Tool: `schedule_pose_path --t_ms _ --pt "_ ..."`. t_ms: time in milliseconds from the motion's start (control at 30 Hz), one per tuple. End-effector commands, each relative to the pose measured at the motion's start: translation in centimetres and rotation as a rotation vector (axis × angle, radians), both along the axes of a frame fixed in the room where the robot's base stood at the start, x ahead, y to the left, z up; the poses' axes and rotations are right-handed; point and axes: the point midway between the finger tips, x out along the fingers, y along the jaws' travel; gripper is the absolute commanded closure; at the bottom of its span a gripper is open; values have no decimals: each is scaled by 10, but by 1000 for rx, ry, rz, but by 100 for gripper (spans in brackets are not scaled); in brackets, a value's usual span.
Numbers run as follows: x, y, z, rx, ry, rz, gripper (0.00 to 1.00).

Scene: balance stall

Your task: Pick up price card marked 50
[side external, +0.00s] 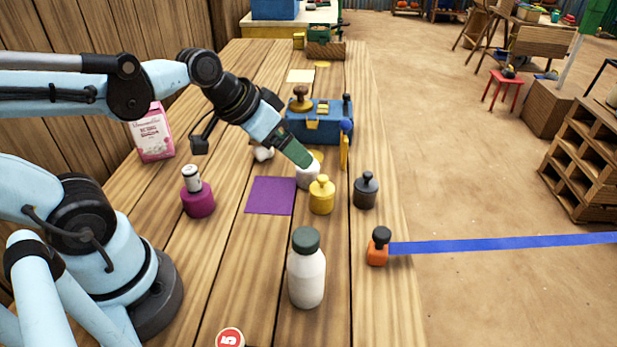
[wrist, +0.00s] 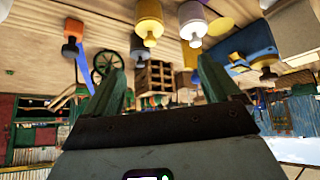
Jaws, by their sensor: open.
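I cannot read a price card marked 50 in either view. A blank-looking cream card (side external: 300,76) lies flat far back on the bench. A red round piece with a white mark (side external: 229,338) is cut off by the bottom edge of the side view; its mark is not clearly legible. My gripper (side external: 306,162) points down and to the right, just above or beside a white weight (side external: 308,177). In the wrist view my gripper (wrist: 160,65) shows two green fingers apart with nothing between them.
Around my gripper stand a yellow weight (side external: 321,196), a dark grey weight (side external: 366,191), a blue box (side external: 322,125) and a magenta weight (side external: 198,200). A white bottle (side external: 306,278) and an orange weight (side external: 377,252) stand nearer. A purple mat (side external: 270,196) lies bare.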

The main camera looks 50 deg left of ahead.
Motion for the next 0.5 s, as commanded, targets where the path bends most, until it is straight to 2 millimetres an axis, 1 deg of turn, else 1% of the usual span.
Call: schedule_pose_path --t_ms 33,267,367,500 --pt "13 -1 3 -18 -7 -27 10" --pt "67 -4 9 -99 -83 -182 10" --pt "92 -1 9 -127 -137 -243 10" --pt "126 8 7 -157 -234 -321 10"
